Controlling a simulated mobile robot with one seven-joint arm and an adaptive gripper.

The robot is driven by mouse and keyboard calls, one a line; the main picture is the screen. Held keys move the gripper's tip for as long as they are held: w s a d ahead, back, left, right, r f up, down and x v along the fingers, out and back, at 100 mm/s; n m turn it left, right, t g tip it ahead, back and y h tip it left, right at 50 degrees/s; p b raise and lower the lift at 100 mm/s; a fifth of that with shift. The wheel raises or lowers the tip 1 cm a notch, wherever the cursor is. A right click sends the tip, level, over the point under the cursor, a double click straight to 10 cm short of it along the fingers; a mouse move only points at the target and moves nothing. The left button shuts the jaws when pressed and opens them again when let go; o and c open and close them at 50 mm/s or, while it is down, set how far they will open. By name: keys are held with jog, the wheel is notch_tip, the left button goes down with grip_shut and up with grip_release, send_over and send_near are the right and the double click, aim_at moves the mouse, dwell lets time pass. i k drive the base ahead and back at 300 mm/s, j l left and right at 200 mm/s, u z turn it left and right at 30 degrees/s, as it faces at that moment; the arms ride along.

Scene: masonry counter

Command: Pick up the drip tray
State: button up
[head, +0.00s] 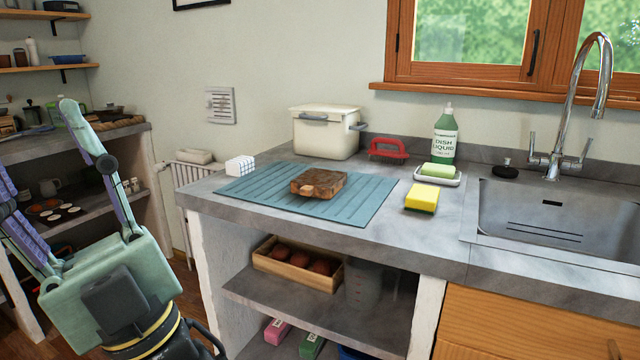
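A small white tray (438,178) sits on the counter left of the sink, with a green sponge (440,170) on it. A flat blue ribbed mat or tray (348,204) lies on the counter to its left, with a wooden block or board (319,183) on top. I cannot tell for certain which of the two is the drip tray. The left finger is partly cut off by the picture edge.
A yellow sponge (422,198), dish liquid bottle (444,135) and red-handled item (388,149) stand near the white tray. The sink (560,213) is right. The front counter strip is clear.

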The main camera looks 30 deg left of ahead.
aim_at(315, 182)
jog(key=i+l, duration=0.15)
jog(key=i, duration=0.3)
jog(key=i+l+u, duration=0.1)
jog(key=i, duration=0.3)
jog(key=u, duration=1.65)
jog(key=l, duration=0.1)
